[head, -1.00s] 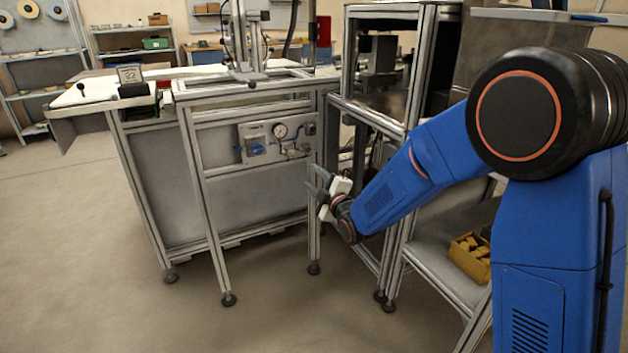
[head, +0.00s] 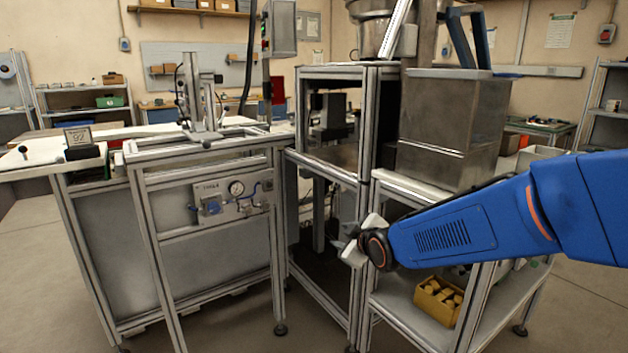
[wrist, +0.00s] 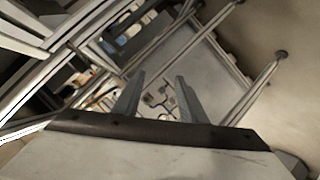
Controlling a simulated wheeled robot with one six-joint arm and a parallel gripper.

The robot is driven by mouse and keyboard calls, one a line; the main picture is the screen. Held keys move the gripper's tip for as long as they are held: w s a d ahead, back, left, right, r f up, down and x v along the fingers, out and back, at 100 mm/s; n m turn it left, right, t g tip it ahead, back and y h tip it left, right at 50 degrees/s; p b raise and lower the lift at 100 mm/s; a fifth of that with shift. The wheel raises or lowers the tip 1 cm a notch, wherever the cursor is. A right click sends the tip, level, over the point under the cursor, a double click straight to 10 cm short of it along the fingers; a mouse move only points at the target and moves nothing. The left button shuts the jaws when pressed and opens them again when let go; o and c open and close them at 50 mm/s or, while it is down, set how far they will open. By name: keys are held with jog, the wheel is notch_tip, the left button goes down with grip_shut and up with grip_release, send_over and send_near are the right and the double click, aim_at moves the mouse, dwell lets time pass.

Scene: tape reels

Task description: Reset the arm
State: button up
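My gripper (head: 350,238) is at the end of my blue arm, in front of the open aluminium frame in the head view. Its body hides most of the fingers there. In the wrist view the two grey fingers (wrist: 157,95) stand apart with nothing between them, so it is open and empty. Beyond the fingers are the gauge panel and the frame legs of the workstation. No tape reel is near the gripper.
The workstation with a gauge panel (head: 232,197) stands at left. An aluminium frame (head: 362,130) and a metal box (head: 450,125) stand close around my gripper. A yellow bin (head: 438,300) sits on a lower shelf below my arm. The floor (head: 225,325) in front is clear.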

jog(key=s+d+f+m+g+h, duration=0.1)
jog(key=s+d+m+g, duration=0.1)
jog(key=s+d+m, duration=0.2)
jog(key=s+d+f+m+g+h, duration=0.1)
jog(key=s+d, duration=0.9)
jog(key=s, duration=1)
jog(key=s+d+f+m+g+h, duration=0.1)
jog(key=s+d+m+g, duration=0.3)
jog(key=s, duration=0.9)
jog(key=d+m+h, duration=0.1)
jog(key=d+m, duration=0.2)
jog(key=shift+f+m, duration=0.2)
jog(key=shift+m, duration=0.1)
jog(key=shift+w, duration=0.1)
